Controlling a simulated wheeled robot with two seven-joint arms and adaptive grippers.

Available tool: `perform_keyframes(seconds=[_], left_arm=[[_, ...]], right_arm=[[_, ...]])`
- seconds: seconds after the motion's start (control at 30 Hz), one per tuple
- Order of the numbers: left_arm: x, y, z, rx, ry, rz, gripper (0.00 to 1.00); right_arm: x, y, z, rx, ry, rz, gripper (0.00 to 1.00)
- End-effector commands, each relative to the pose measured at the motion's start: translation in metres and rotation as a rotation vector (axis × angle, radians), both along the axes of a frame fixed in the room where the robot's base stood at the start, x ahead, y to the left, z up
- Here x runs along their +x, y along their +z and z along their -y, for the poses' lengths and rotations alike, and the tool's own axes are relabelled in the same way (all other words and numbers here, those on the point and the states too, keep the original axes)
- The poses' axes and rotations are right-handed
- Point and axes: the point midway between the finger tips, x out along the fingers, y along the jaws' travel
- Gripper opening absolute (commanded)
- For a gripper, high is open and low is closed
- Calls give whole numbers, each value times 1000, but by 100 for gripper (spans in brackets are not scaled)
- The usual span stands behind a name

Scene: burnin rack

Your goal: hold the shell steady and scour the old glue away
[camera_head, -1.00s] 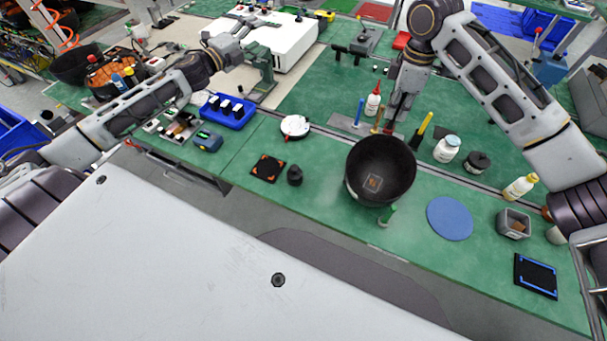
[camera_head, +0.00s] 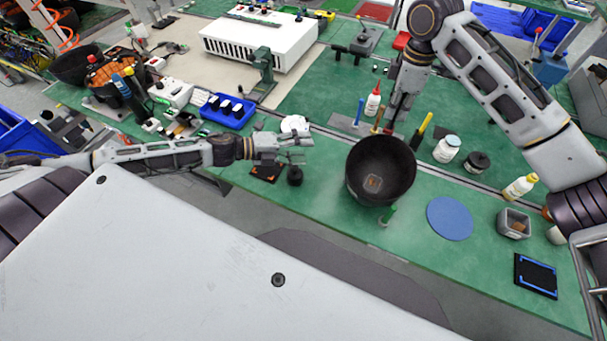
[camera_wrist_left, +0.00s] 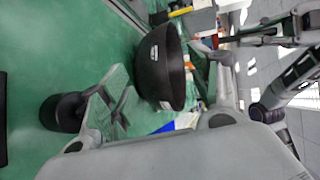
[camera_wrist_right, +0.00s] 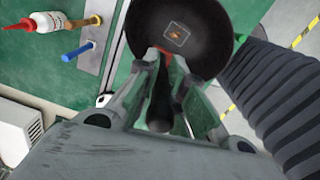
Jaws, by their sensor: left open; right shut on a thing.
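The shell is a black round bowl (camera_head: 398,170) on the green bench, with a small square brownish patch (camera_head: 373,183) on its inside floor. It also shows in the left wrist view (camera_wrist_left: 160,75) and the right wrist view (camera_wrist_right: 195,20). My left gripper (camera_head: 306,148) is open and empty, to the left of the shell and apart from it. My right gripper (camera_head: 391,124) is behind the shell, pointing down. It is shut on a slim dark tool (camera_wrist_right: 160,105) with a reddish part near the fingertips. The tool's working end cannot be made out.
A small black knob-like object (camera_head: 295,177) stands just below my left gripper. A tool rack with a blue handle (camera_head: 360,110), a red-capped bottle (camera_head: 373,101) and a white jar (camera_head: 447,149) stand behind the shell. A blue disc (camera_head: 449,218) lies to the right.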

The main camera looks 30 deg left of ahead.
Motion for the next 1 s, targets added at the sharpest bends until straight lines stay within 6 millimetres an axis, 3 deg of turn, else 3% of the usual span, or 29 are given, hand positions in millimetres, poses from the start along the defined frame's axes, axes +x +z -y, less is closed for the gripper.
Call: perform_keyframes(seconds=[0.1, 0.3, 1.0], left_arm=[[-29, -14, 19, -9, -63, -36, 62], [-59, -26, 38, -22, -127, -70, 62], [-64, -29, 43, -25, -140, -78, 62]], right_arm=[[0, 0, 0, 0, 0, 0, 0], [0, 0, 0, 0, 0, 0, 0], [0, 0, 0, 0, 0, 0, 0]])
